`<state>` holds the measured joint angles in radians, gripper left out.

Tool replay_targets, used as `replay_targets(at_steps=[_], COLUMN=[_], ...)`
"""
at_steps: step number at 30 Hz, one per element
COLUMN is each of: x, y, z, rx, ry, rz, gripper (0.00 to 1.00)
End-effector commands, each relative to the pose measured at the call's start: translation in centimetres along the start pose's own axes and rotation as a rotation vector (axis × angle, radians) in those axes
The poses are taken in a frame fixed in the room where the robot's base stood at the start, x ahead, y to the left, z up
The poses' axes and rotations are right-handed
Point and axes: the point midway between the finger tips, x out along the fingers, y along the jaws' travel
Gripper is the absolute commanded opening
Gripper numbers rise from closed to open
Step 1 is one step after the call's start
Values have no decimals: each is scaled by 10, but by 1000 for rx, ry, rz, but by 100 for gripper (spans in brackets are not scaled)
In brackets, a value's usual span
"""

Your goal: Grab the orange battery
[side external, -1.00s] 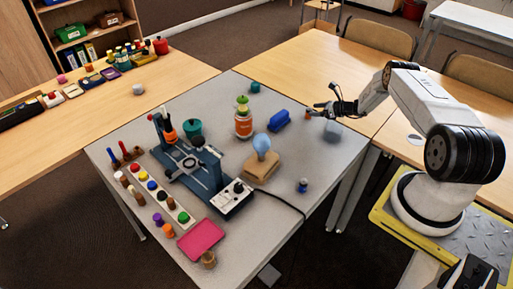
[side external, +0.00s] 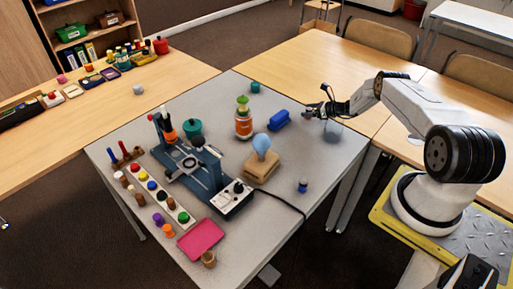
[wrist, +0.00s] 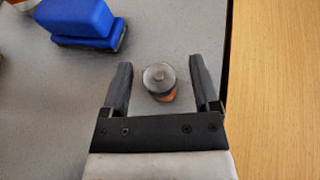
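The orange battery (wrist: 160,81) stands upright in the wrist view, its round metal top facing the camera and a strip of orange side showing below. My gripper (wrist: 161,75) is open, with one dark finger on each side of the battery and a visible gap to both. In the side view, my gripper (side external: 314,112) is low over the right edge of the grey table, and the battery is small and largely hidden by the fingers there. The wrist view does not clearly show the fingertips' height relative to the battery.
A blue block-like eraser (wrist: 77,20) lies up and left of the battery; it also shows in the side view (side external: 279,120). An orange jar (side external: 243,125) and a blue bulb on a wooden base (side external: 261,166) stand further left. A wooden table (wrist: 275,90) adjoins on the right.

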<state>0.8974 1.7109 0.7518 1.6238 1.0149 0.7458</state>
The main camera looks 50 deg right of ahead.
Motion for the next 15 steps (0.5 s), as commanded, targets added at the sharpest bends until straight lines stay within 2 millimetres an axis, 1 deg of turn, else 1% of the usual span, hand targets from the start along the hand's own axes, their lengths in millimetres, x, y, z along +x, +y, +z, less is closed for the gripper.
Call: replay_targets(at_steps=[1, 2, 3, 5, 6, 7, 15], x=[0, 0, 0, 0, 0, 0, 0], y=[0, 0, 0, 0, 0, 0, 0], z=[0, 0, 0, 0, 0, 0, 0], rx=[0, 0, 0, 0, 0, 0, 0], ry=[0, 0, 0, 0, 0, 0, 0], rz=[0, 0, 0, 0, 0, 0, 0], gripper=[63, 53, 41, 22, 9, 0, 0])
